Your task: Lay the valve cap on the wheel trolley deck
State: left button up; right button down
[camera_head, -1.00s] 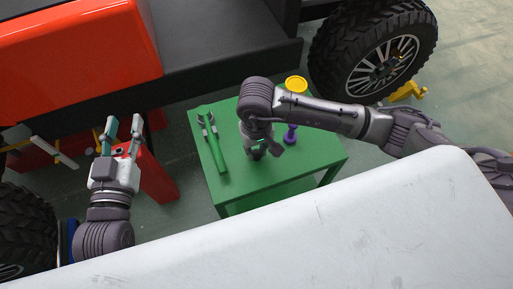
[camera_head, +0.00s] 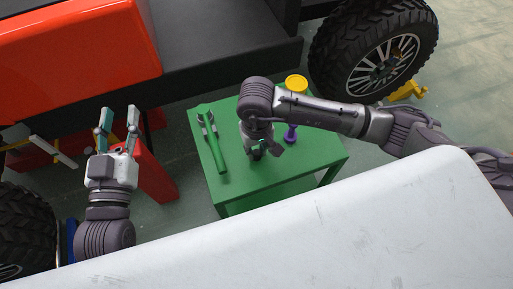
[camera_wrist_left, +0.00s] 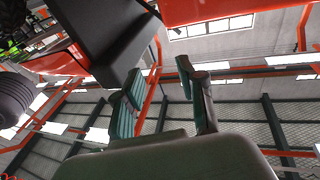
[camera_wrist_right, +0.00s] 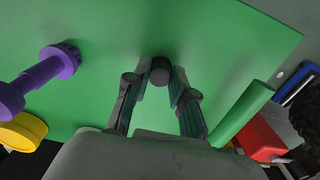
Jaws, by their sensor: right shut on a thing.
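The valve cap appears to be the small dark round piece (camera_wrist_right: 160,70) between the fingertips of my right gripper (camera_wrist_right: 159,82) in the right wrist view. The right gripper is shut on it, over the green table top (camera_wrist_right: 110,45). In the head view my right gripper (camera_head: 257,153) points down at the middle of the table, and the cap is hard to make out there. My left gripper (camera_head: 119,112) is open and empty, left of the table; its spread fingers also show in the left wrist view (camera_wrist_left: 160,85). I cannot clearly pick out the wheel trolley deck.
On the table (camera_head: 235,190) lie a green tool (camera_head: 215,145), a purple part (camera_head: 290,134) and a yellow round part (camera_head: 296,83). A red stand (camera_head: 155,175) is left of it. A mounted wheel (camera_head: 385,65) and the vehicle's dark edge (camera_head: 230,65) are behind.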

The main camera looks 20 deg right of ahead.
pick_arm(q)
jog(key=shift+r+t, duration=0.3)
jog(key=shift+r, duration=0.05)
pick_arm(e)
jog(key=shift+f, duration=0.1)
pick_arm(q)
jog(key=shift+s+d+r+t, duration=0.15)
jog(key=shift+r+t, duration=0.15)
jog(key=shift+r, duration=0.25)
pick_arm(e)
jog(key=shift+f, duration=0.15)
jog(key=c, duration=0.9)
grip_release()
pick_arm(q)
jog(key=shift+r, duration=0.15)
pick_arm(e)
notch_tip(320, 180, up, 12)
